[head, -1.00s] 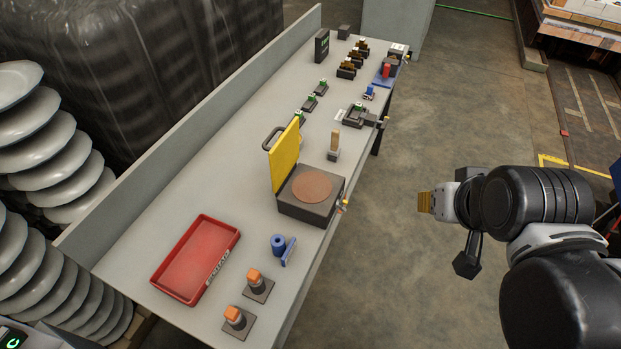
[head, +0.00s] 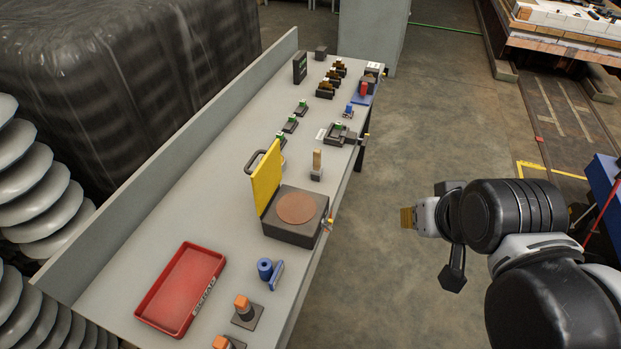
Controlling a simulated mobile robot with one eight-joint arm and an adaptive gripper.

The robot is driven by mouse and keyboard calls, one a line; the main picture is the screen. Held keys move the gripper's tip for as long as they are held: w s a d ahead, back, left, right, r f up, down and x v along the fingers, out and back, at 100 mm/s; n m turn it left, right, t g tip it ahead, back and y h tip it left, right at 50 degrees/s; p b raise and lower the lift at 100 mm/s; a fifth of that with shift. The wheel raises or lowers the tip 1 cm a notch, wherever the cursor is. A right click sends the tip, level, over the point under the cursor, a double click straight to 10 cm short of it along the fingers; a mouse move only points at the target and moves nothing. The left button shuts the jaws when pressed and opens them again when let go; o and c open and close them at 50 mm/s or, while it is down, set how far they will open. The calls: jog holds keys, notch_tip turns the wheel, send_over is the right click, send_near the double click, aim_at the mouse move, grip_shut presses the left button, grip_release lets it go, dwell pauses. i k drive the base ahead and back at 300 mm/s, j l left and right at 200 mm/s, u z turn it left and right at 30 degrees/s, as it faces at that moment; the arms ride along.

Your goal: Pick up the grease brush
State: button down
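What looks like the grease brush (head: 317,160) stands upright on the grey workbench (head: 150,220), its pale wooden handle up and its lower end in or on a small grey block. Its bristles cannot be made out. My gripper (head: 408,218) is off to the right of the bench, above the floor, well apart from the brush. Its brownish-yellow fingertips point left. They are too small to tell whether they are open or shut.
A dark box (head: 293,226) with a raised yellow lid (head: 266,182) stands in front of the brush. A red tray (head: 146,309), a blue spool-like part (head: 265,268) and orange-topped pieces (head: 243,306) lie nearer. Small fixtures (head: 341,134) stand behind. Floor right of the bench is clear.

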aim_at(316, 172)
jog(key=i+u, duration=0.15)
jog(key=u, duration=0.25)
jog(key=i+u, duration=0.2)
jog(key=u, duration=0.2)
jog(key=i+l+u, duration=0.15)
jog(key=u, duration=0.25)
jog(key=i+l+u, duration=0.1)
jog(key=u, duration=0.3)
